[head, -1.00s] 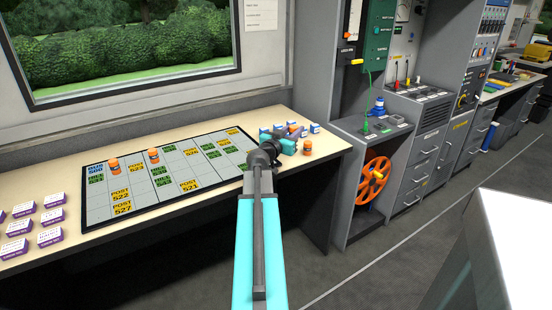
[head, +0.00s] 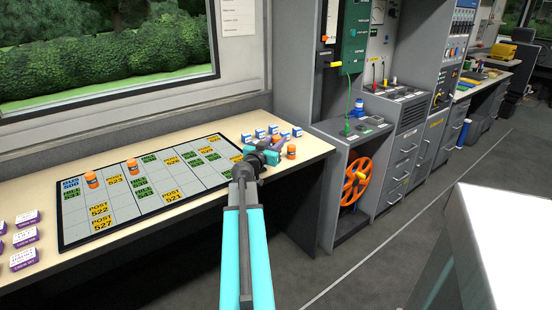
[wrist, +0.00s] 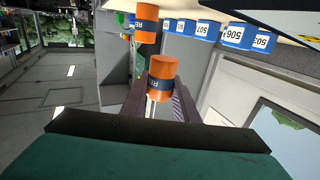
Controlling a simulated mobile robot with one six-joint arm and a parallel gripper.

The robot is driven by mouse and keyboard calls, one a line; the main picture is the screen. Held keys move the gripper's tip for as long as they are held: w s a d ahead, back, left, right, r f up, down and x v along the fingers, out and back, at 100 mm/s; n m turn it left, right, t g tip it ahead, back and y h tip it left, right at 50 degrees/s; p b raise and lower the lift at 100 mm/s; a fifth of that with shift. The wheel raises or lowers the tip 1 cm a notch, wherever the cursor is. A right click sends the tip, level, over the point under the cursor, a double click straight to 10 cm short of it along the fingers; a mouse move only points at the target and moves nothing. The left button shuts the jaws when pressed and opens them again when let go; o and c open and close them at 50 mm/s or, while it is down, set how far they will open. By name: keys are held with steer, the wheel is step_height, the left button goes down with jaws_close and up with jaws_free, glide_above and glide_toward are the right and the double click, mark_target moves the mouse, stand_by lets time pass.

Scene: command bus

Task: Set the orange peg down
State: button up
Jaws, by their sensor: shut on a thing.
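An orange peg with a dark band (wrist: 161,78) sits between the two fingers of my gripper (wrist: 158,102) in the wrist view, and the jaws are shut on it. In the head view my gripper (head: 270,154) is over the right end of the table (head: 315,147), and the held peg is mostly hidden by it. A second orange peg (head: 291,152) stands on the bare table just right of my gripper. It also shows beyond the held one in the wrist view (wrist: 146,28). Two more orange pegs (head: 91,180) (head: 132,166) stand on the gridded board (head: 150,205).
Several blue-and-white blocks (head: 297,132) stand in a row behind my gripper; they show upside down in the wrist view (wrist: 236,36). Purple-and-white blocks (head: 23,260) lie at the table's left. A grey cabinet with an orange wheel (head: 357,182) stands right of the table.

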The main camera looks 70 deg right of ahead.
steer(key=shift+f, duration=0.7)
step_height(320, 180, down, 3)
steer(key=shift+r+b, duration=0.15)
steer(key=shift+b, duration=0.45)
steer(key=shift+f+p, duration=0.55)
steer(key=shift+f, duration=0.4)
steer(key=shift+f, duration=0.2)
steer(key=o, duration=1.1)
steer(key=shift+c, duration=0.2)
steer(key=shift+f+b, duration=0.15)
steer(key=shift+b, duration=0.95)
